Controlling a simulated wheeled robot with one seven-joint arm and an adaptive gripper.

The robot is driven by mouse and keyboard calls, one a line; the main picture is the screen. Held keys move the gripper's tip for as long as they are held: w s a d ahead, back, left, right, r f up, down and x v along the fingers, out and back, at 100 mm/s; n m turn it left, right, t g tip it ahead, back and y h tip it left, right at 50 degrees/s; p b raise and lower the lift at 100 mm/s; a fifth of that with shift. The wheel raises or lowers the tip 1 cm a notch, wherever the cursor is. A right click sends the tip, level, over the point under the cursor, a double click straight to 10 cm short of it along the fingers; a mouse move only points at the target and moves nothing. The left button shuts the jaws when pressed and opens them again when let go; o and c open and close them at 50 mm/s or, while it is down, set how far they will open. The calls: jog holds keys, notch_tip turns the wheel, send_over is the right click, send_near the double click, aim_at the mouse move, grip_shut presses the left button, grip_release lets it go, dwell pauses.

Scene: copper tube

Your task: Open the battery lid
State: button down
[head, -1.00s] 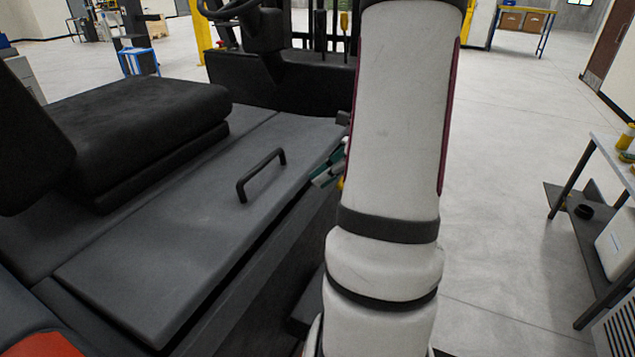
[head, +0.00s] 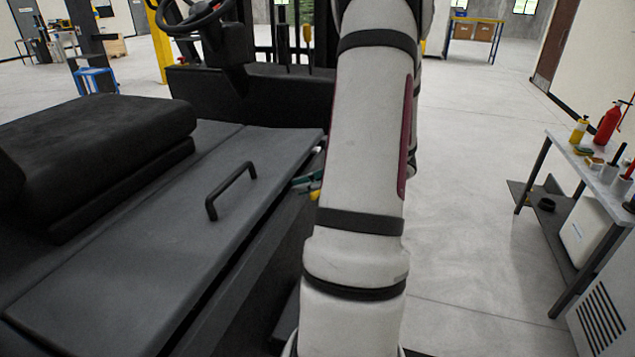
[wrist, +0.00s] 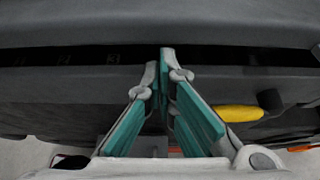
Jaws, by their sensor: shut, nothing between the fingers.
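The battery lid (head: 150,240) is a long dark grey panel on the vehicle's body, with a black bar handle (head: 232,189) on top. In the wrist view the lid's edge (wrist: 80,32) runs across the top, with a dark gap below it. My gripper (wrist: 164,55) has teal finger pads and grey tips. Its fingers are shut with nothing between them. The tips are at the gap by the lid's edge; I cannot tell if they touch it. In the head view my gripper (head: 305,182) shows partly at the lid's right side, mostly hidden behind my arm.
A black seat cushion (head: 90,150) lies left of the lid. A steering wheel (head: 200,15) stands beyond it. A yellow part (wrist: 238,113) sits right of my fingers. A workbench (head: 590,175) with bottles stands at the right. The floor between is clear.

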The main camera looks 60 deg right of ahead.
jog(key=shift+x, duration=0.75)
jog(key=shift+r, duration=0.1)
